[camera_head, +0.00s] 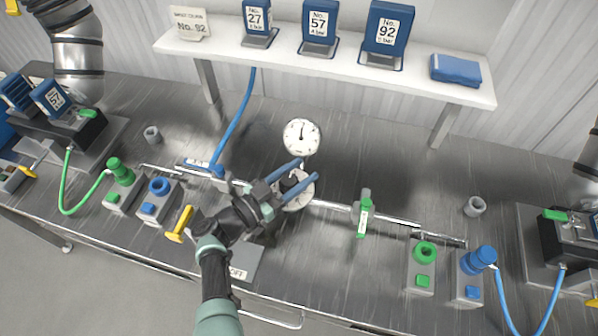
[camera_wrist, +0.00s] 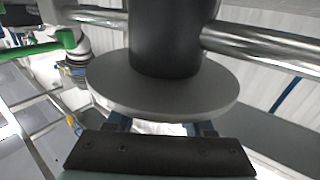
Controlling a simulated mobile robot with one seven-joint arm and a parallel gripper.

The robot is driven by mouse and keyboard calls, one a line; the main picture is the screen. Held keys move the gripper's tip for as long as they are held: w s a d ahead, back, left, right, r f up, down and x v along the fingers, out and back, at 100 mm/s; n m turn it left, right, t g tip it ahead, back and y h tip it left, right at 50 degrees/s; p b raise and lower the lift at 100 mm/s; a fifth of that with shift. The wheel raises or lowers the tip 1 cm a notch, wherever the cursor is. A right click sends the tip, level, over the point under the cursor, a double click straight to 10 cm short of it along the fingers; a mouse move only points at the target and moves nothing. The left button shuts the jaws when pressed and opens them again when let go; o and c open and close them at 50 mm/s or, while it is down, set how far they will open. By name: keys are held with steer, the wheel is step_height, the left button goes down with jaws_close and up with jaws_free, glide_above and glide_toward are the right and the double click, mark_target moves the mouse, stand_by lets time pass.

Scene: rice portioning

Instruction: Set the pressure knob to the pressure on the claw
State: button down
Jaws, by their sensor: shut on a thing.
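The pressure knob (camera_head: 290,186) is a dark knob on a round pale dial (camera_head: 299,202) on the bench pipe. My gripper (camera_head: 308,168) has its two blue fingers on either side of it, shut on it. In the wrist view a grey disc (camera_wrist: 150,95) and a dark cylinder (camera_wrist: 165,40) fill the middle, and the disc hides the fingertips. The white gauge (camera_head: 302,136) stands behind, its needle near upright. Blue numbered units, No. 27 (camera_head: 257,18), No. 57 (camera_head: 320,20) and No. 92 (camera_head: 389,30), stand on the shelf; their small bar figures are hard to read.
A sign reading No. 92 (camera_head: 190,23) and a blue folded cloth (camera_head: 455,69) are on the shelf. A yellow handle (camera_head: 180,224) is left of my arm. A green valve lever (camera_head: 364,217) is on the pipe at right. Button boxes line the bench's front.

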steer(key=shift+c, duration=1.4)
jaws_free()
steer(key=shift+a, duration=0.1)
steer(key=shift+s, duration=0.1)
steer(key=v, duration=1.3)
steer(key=shift+p, duration=0.4)
